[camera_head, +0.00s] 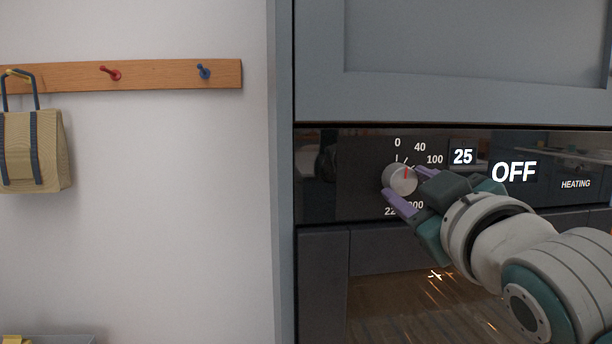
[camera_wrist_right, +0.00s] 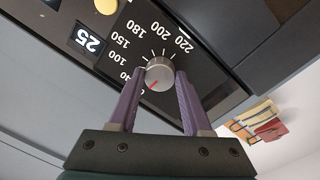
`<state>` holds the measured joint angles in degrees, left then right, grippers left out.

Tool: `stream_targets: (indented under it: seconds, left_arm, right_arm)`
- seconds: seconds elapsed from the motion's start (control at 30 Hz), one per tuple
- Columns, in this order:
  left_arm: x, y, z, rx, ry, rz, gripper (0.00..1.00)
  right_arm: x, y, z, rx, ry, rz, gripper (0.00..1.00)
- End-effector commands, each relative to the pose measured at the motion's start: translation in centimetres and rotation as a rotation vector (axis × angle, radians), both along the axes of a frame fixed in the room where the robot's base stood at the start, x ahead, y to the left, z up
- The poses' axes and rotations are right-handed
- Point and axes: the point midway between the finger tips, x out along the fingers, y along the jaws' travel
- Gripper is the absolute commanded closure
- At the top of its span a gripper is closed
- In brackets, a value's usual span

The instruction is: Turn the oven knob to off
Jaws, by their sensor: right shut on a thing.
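The oven knob (camera_head: 401,179) is a round silver dial with a red mark, on the oven's black control panel (camera_head: 343,185). My right gripper (camera_head: 407,190) has its purple fingers on either side of the knob and is shut on it. The knob (camera_wrist_right: 160,74) also shows between the fingers in the right wrist view, where its red mark points close to the 0 of the printed scale. The panel display (camera_head: 513,171) reads "OFF", with "25" and "HEATING" beside it. My left gripper is in neither view.
A grey cupboard door (camera_head: 470,45) is above the panel and the dark glass oven door (camera_head: 400,295) is below it. On the left, a wooden peg rail (camera_head: 160,75) with a hanging beige bag (camera_head: 35,150) is on the white wall.

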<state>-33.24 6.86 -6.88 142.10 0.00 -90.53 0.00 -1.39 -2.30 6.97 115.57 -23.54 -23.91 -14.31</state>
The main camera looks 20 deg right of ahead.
Motion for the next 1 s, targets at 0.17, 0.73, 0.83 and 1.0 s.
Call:
stream_targets:
  seconds: [0.17, 0.73, 0.83, 1.0]
  left_arm:
    - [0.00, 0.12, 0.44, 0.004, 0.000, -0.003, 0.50]
    - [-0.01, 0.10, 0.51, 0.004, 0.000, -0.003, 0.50]
    - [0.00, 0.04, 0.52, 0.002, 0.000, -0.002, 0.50]
    - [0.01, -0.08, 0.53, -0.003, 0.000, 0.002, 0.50]
  right_arm:
    - [0.01, -0.05, -0.05, -0.065, 0.019, 0.000, 1.00]
    - [0.00, -0.04, -0.20, -0.099, 0.029, 0.000, 0.50]
    - [0.00, -0.03, -0.17, -0.098, 0.028, 0.000, 0.39]
    - [0.00, -0.04, -0.11, -0.098, 0.026, -0.001, 0.21]
